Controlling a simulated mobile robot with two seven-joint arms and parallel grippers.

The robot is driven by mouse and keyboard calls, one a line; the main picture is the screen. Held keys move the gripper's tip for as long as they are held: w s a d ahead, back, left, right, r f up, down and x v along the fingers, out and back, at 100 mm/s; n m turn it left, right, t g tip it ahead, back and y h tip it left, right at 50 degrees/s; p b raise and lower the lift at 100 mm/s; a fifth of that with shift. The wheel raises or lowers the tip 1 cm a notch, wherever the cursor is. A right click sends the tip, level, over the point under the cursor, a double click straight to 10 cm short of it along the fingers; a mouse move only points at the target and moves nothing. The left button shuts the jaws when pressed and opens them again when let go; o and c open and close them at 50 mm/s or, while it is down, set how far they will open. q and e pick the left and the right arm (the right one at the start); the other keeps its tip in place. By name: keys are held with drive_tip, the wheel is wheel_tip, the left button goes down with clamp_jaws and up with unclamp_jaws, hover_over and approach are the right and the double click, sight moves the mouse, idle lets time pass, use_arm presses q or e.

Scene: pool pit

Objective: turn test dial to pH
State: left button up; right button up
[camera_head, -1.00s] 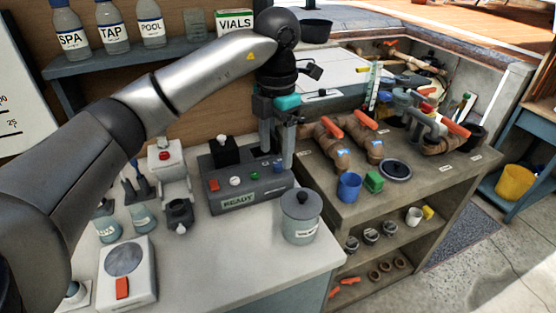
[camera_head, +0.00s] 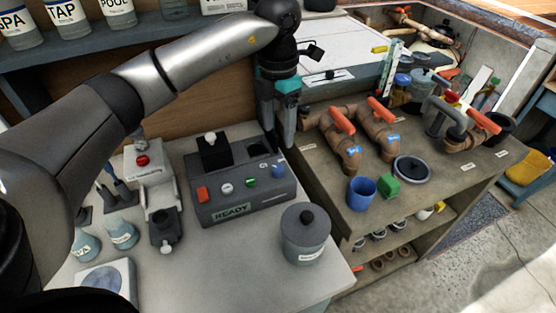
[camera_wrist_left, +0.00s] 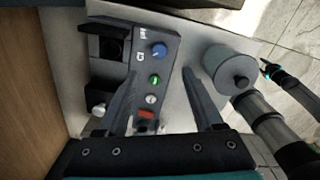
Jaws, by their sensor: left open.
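The grey tester box (camera_head: 240,192) with a READY display stands on the bench. The blue dial also shows clearly in the left wrist view (camera_wrist_left: 159,50), beside small white print. My left gripper (camera_head: 279,140) points down over the right end of the tester. Its jaws are open and empty. In the left wrist view the fingers (camera_wrist_left: 160,80) spread either side of the panel's line of controls, with the dial ahead of the tips.
Along the panel are a red switch (camera_head: 203,195), a white knob (camera_head: 226,188) and a green button (camera_head: 251,182). A lidded grey pot (camera_head: 305,240) stands close in front on the right. A blue cup (camera_head: 361,192) and pipework are farther right.

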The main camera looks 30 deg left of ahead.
sight(278, 167)
use_arm(q)
wheel_tip(278, 167, down, 10)
drive_tip(key=shift+w+f, duration=0.1)
drive_tip(key=shift+f, duration=0.5)
use_arm(e)
drive_tip(key=shift+w+a, duration=0.1)
drive_tip(key=shift+w, duration=0.7)
drive_tip(key=shift+a, duration=0.1)
use_arm(q)
drive_tip(key=shift+c, duration=1.2)
clamp_jaws()
use_arm(e)
drive_tip(key=shift+s, duration=0.15)
